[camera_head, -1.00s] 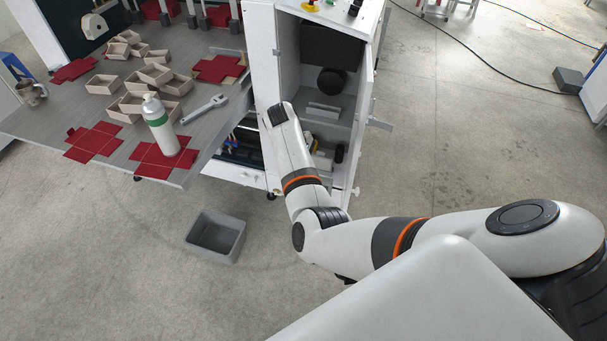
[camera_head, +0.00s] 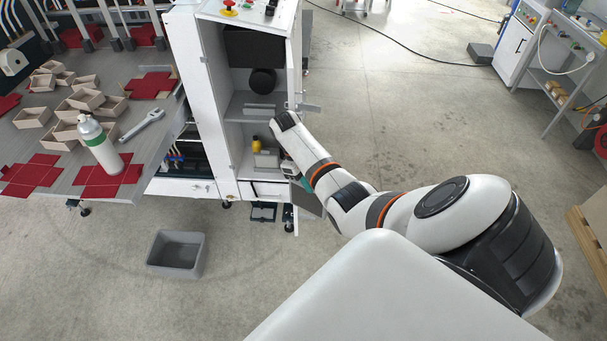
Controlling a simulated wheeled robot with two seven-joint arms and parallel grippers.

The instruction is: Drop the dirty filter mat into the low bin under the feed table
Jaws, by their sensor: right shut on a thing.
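The low bin (camera_head: 176,254) is an open grey box on the floor, in front of and below the feed table (camera_head: 72,188). It looks empty. My right gripper (camera_head: 291,170) is at the front of the open white cabinet, right of the bin and higher than it, mostly hidden by my wrist. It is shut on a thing. A flat dark grey sheet (camera_head: 308,201), probably the dirty filter mat, shows just below it with a bit of teal beside it; their contact is hard to make out. My left gripper is not in view.
The white cabinet (camera_head: 183,75) stands open, with a yellow-capped bottle (camera_head: 257,145) on a lower shelf. The feed table bears a spray bottle (camera_head: 98,140), a wrench (camera_head: 143,125), red blanks and several small boxes. The floor around the bin is clear.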

